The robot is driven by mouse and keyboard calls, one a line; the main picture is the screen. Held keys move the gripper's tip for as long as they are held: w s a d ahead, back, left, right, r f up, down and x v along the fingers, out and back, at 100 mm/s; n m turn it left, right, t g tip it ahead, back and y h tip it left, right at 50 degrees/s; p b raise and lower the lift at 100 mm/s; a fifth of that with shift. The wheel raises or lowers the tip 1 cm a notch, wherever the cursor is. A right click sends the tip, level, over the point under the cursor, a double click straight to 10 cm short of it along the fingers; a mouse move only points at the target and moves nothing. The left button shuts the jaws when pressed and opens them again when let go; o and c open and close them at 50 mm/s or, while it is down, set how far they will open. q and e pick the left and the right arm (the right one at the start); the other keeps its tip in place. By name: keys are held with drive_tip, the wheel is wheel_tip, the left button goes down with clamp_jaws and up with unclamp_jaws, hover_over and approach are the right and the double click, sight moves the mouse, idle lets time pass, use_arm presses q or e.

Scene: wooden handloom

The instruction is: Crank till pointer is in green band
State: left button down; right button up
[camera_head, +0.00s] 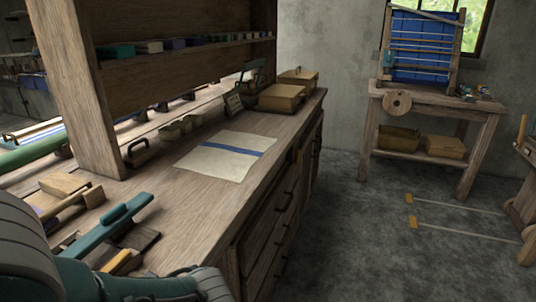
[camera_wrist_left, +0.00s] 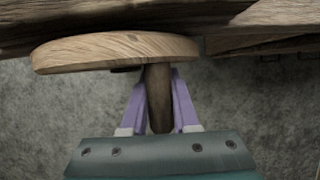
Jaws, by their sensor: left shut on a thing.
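In the left wrist view, a pale round wooden disc (camera_wrist_left: 115,50) is seen nearly edge-on, with a dark wooden handle (camera_wrist_left: 158,98) extending from it. My left gripper (camera_wrist_left: 160,85) has its two purple fingers on either side of this handle and is shut on it, just below the disc. In the head view, a grey and teal arm part of mine fills the bottom left corner, and the left gripper and handle do not show there. My right gripper is in neither view. I cannot make out a pointer or a green band.
A long wooden bench (camera_head: 165,195) holds a cloth with a blue stripe (camera_head: 228,157), boxes (camera_head: 281,97) and teal tools. A small table (camera_head: 440,100) with a blue-threaded frame (camera_head: 422,50) and a round wooden disc (camera_head: 397,103) stands at back right. The grey floor between is largely clear.

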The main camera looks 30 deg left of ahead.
use_arm(q)
drive_tip(key=shift+s+f, duration=0.1)
drive_tip(key=shift+s, duration=0.25)
drive_tip(key=c, duration=0.7)
unclamp_jaws()
drive_tip(key=p+v, duration=0.7)
drive_tip(key=v, duration=0.2)
drive_tip(key=shift+p, duration=0.35)
drive_tip(key=shift+w+d+r+p, duration=0.1)
drive_tip(key=shift+d+r+p, duration=0.2)
drive_tip(key=shift+r, duration=0.1)
